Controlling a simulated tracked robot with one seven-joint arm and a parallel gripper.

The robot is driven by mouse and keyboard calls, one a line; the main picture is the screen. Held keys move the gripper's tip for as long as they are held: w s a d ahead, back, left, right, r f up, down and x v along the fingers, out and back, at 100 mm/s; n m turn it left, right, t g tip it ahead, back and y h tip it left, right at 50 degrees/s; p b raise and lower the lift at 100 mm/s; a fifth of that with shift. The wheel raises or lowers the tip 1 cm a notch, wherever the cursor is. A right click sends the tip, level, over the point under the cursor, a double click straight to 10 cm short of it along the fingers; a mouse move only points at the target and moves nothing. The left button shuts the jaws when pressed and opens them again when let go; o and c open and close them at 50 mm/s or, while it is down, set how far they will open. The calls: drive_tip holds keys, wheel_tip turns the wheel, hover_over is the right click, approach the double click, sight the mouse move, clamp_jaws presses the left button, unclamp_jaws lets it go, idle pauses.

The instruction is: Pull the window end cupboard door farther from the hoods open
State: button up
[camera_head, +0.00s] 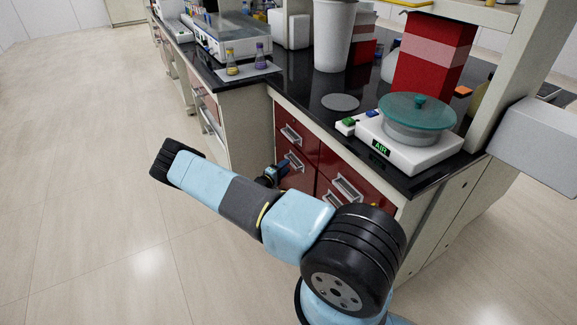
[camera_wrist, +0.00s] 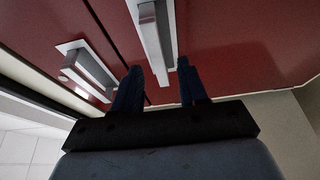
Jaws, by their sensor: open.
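Dark red cupboard fronts with pale metal handles line the side of the bench in the head view; one front (camera_head: 312,178) is partly hidden by my arm. They look shut. In the wrist view, a red front (camera_wrist: 225,45) fills the upper right, with a long pale bar handle (camera_wrist: 151,32). My gripper (camera_wrist: 158,68) is open, its two dark blue fingers to either side of this handle's near end. I cannot tell whether they touch it. In the head view my gripper (camera_head: 273,177) is small and mostly hidden beside the fronts.
A second handle (camera_wrist: 88,70) is left of my fingers, across a panel seam. The black bench top (camera_head: 300,97) carries a balance (camera_head: 408,145), a red box (camera_head: 434,62) and a white cylinder (camera_head: 333,35). Open floor (camera_head: 90,150) lies to the left.

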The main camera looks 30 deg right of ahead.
drive_tip(key=shift+x, duration=1.4)
clamp_jaws()
